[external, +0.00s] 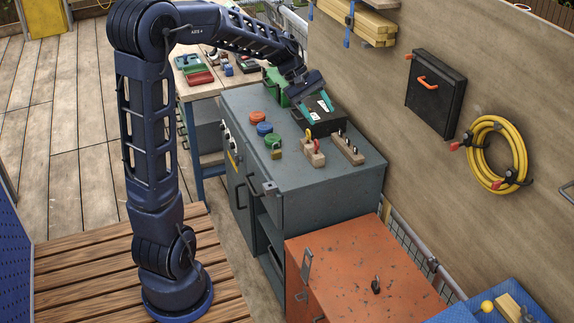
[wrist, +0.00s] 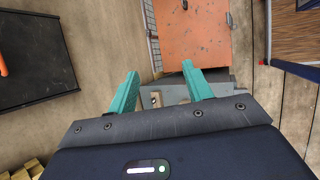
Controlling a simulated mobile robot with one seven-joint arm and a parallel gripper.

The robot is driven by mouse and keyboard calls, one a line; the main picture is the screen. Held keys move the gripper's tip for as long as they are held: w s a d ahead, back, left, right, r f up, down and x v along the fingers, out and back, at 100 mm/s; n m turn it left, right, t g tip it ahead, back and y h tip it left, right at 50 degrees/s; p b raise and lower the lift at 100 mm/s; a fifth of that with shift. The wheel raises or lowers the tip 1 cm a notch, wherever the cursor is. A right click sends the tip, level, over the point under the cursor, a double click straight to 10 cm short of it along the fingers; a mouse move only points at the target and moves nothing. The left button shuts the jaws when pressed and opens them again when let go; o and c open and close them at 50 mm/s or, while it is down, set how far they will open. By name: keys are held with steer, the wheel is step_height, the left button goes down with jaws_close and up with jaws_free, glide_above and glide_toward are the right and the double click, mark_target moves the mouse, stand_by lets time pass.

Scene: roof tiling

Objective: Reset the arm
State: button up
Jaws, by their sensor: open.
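My gripper (external: 314,106) is at the end of my dark blue arm, above the back part of the grey cabinet top (external: 290,175). In the wrist view its two teal fingers (wrist: 158,85) are spread apart with nothing between them.
Red, blue and green round items (external: 263,128) and small wooden blocks with tools (external: 314,155) stand on the grey cabinet. An orange cabinet (external: 350,270) is in front. The wall at right holds a black case (external: 436,92) and a coiled yellow hose (external: 497,153).

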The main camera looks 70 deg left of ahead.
steer(key=s+d+r+m+g+y, duration=0.1)
steer(key=s+d+r+m+y, duration=0.25)
steer(key=s+d+m, duration=1.05)
steer(key=s+d, duration=0.2)
steer(key=s, duration=0.3)
steer(key=s+d+f+m+t+y, duration=0.1)
steer(key=s+d+m, duration=0.2)
steer(key=s, duration=0.5)
steer(key=shift+d, duration=0.9)
steer(key=shift+s+y, duration=0.1)
steer(key=shift+y, duration=0.15)
stand_by(0.6)
